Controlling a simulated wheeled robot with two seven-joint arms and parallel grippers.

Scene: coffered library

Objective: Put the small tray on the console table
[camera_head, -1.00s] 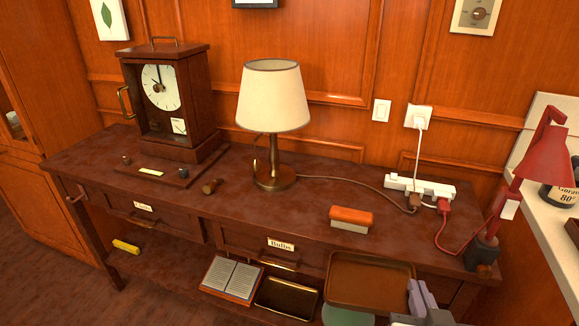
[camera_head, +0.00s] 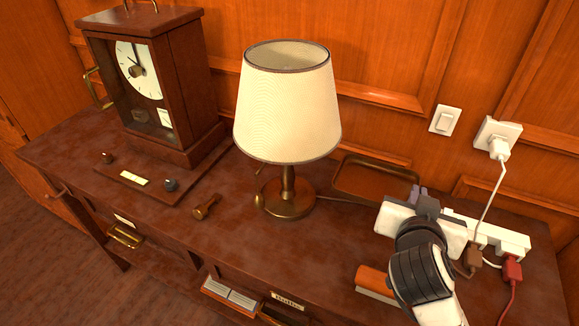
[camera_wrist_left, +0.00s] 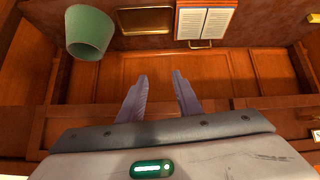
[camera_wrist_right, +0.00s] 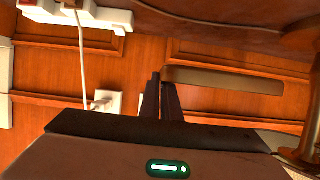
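The small brown tray (camera_head: 372,184) is behind and right of the lamp, over the back of the console table (camera_head: 270,240). My right gripper (camera_head: 422,197) is shut on the tray's right end. In the right wrist view the tray (camera_wrist_right: 225,82) shows nearly edge-on from the fingertips (camera_wrist_right: 163,80), with wall panel between it and the tabletop, so it seems slightly above the table. The lamp shade hides none of its right part. My left gripper (camera_wrist_left: 158,95) is open and empty, in front of the drawer fronts, and outside the head view.
The lamp (camera_head: 287,110) stands close left of the tray. A power strip (camera_head: 490,238) with plugs and cords lies right of my right gripper. An orange-and-white block (camera_head: 374,282) lies in front. A clock (camera_head: 150,85) stands at left. A green bin (camera_wrist_left: 89,32) shows below.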

